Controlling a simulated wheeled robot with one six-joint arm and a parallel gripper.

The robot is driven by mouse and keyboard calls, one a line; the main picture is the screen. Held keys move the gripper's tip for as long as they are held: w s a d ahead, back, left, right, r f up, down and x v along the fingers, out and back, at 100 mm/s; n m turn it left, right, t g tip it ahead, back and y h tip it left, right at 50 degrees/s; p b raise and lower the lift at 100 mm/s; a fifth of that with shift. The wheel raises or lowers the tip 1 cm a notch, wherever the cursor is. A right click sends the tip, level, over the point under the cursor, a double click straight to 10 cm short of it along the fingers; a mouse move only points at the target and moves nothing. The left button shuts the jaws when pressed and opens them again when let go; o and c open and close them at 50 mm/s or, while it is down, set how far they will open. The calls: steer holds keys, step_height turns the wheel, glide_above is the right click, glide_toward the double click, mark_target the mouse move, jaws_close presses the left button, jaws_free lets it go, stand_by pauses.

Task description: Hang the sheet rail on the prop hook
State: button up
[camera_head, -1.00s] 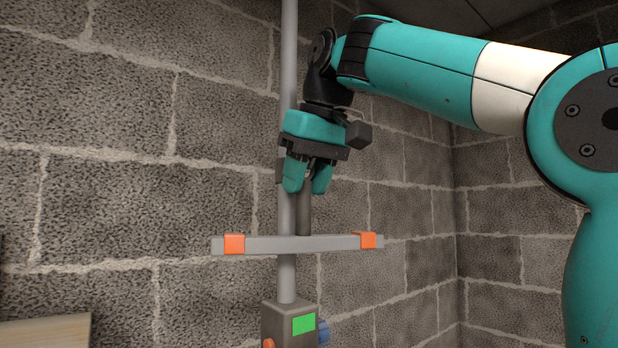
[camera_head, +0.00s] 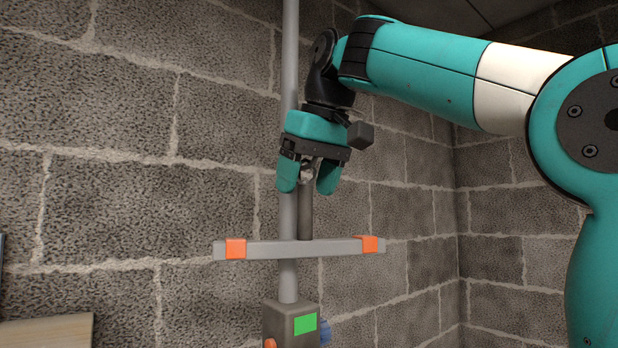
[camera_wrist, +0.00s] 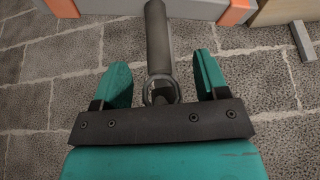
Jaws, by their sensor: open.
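The sheet rail (camera_head: 300,249) is a level grey bar with an orange clip near each end and a dark upright stem (camera_head: 305,215). In the wrist view the stem (camera_wrist: 158,40) ends in a ring (camera_wrist: 161,90) between my fingers, with the bar (camera_wrist: 195,8) beyond it. My gripper (camera_head: 307,188) is open, its teal fingers on either side of the stem's top, with gaps on both sides in the wrist view (camera_wrist: 165,75). The prop (camera_head: 289,50) is a tall grey pole behind the rail. Its hook is hidden by my gripper, so I cannot tell how the ring sits on it.
A grey box (camera_head: 279,322) with a green panel (camera_head: 304,324) is on the pole below the rail. A block wall (camera_head: 120,130) stands close behind, meeting another at right. A wooden edge (camera_head: 45,331) shows at lower left. The space left of the pole looks free.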

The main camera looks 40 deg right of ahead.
steer(key=shift+w+f, duration=0.1)
steer(key=shift+f, duration=0.5)
steer(key=v, duration=0.7)
steer(key=shift+r+p, duration=0.35)
steer(key=shift+r, duration=0.45)
steer(key=shift+s, duration=0.25)
